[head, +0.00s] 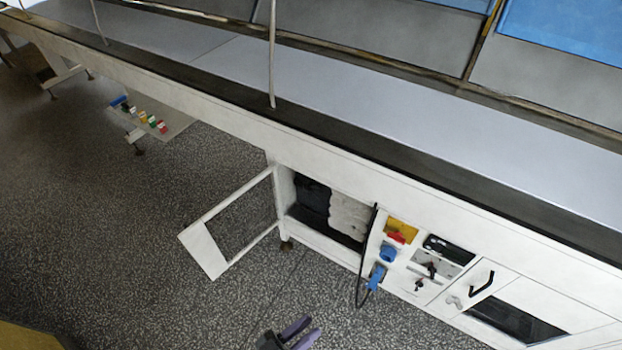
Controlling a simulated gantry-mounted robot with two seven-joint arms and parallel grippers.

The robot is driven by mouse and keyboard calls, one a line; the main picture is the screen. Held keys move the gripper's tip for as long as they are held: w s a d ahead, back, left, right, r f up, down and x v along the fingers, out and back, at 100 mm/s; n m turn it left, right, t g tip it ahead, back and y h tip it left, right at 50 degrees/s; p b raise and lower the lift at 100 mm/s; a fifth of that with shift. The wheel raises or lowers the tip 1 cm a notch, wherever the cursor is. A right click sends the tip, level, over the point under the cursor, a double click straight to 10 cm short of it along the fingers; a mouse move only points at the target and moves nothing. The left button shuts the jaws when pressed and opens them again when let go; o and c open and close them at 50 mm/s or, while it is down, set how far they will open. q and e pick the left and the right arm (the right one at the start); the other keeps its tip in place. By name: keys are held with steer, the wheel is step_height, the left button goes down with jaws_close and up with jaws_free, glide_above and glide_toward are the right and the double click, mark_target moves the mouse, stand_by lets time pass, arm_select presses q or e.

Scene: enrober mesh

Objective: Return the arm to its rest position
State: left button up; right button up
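My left gripper (312,326) shows at the bottom edge of the head view, left of the middle. Its two purple fingers point up and to the right with a gap between them, and nothing is seen between them. It appears over the speckled floor (130,240), clear of the machine in the picture. The rest of the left arm is cut off by the frame. My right gripper is out of view.
A long white machine (345,155) crosses the view.

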arm_select(q)
steer(key=w+a+r+n+g+y+p, duration=0.1)
steer(key=w+a+r+n+y, duration=0.15)
steer(key=a+y, duration=0.35)
steer(key=w+a+r+n+g+y+p, duration=0.1)
steer(key=a+r+n+y+p, duration=0.1)
steer(key=a+r+y, duration=0.4)
steer(key=s+a+f+g+y, duration=0.2)
steer(key=s+a+f+g, duration=0.1)
steer(key=s+a+g, duration=0.6)
step_height(320, 180, up, 37)
steer(key=s+d+t+p, duration=0.1)
steer(key=p, duration=3.6)
steer(key=shift+d+f+m+t+p, duration=0.2)
steer(key=shift+d+m+t+p, duration=0.1)
steer(key=shift+d+m+p, duration=0.1)
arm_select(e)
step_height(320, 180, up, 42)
arm_select(q)
steer(key=shift+s, duration=0.1)
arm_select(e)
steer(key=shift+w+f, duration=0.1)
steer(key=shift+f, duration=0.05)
